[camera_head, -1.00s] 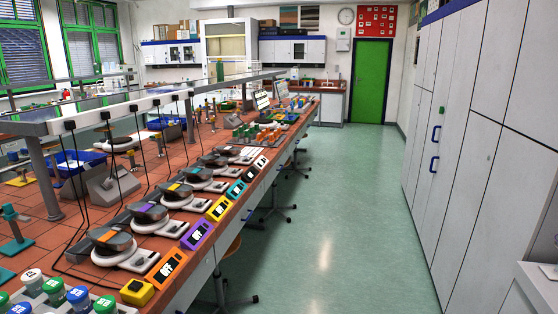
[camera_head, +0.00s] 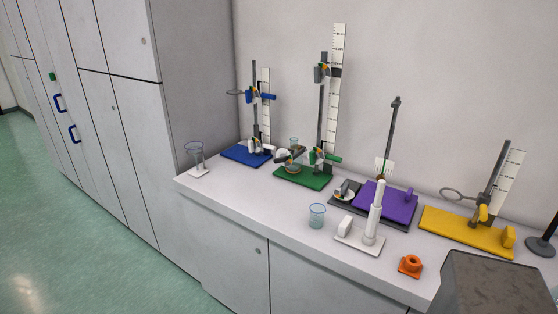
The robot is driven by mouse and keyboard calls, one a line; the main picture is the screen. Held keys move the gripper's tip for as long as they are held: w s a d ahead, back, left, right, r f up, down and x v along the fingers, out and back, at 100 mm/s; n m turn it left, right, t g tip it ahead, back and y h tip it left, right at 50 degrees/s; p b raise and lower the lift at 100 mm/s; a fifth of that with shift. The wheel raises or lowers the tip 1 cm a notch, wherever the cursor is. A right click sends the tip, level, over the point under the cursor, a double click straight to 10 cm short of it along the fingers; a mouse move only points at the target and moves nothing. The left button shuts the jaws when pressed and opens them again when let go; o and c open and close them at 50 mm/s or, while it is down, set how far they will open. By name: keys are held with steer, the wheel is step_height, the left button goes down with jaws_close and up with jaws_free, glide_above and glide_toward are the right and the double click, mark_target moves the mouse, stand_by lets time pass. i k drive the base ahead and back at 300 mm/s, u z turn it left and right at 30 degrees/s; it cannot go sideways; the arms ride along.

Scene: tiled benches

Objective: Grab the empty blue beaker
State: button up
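A small see-through blue beaker (camera_head: 317,216) stands upright near the front edge of the white bench, left of a white stand. It looks empty. A second small glass vessel (camera_head: 294,143) shows at the green stand, partly hidden by the fittings there. A clear funnel-shaped glass (camera_head: 195,152) stands on a white base at the bench's left end. My gripper is not in view.
The white bench (camera_head: 225,188) carries a blue stand (camera_head: 247,154), a green stand (camera_head: 304,177), a purple plate (camera_head: 384,202), a yellow stand (camera_head: 465,232), a white stand (camera_head: 359,239) and an orange piece (camera_head: 410,265). A dark grey block (camera_head: 495,285) fills the lower right corner. Green floor lies left.

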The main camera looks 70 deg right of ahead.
mark_target(317, 210)
steer(key=z, duration=4.85)
steer(key=i, duration=0.1)
steer(key=u, duration=3.05)
steer(key=k, duration=0.9)
steer(key=u, duration=0.15)
steer(key=i, duration=0.8)
steer(key=z, duration=0.05)
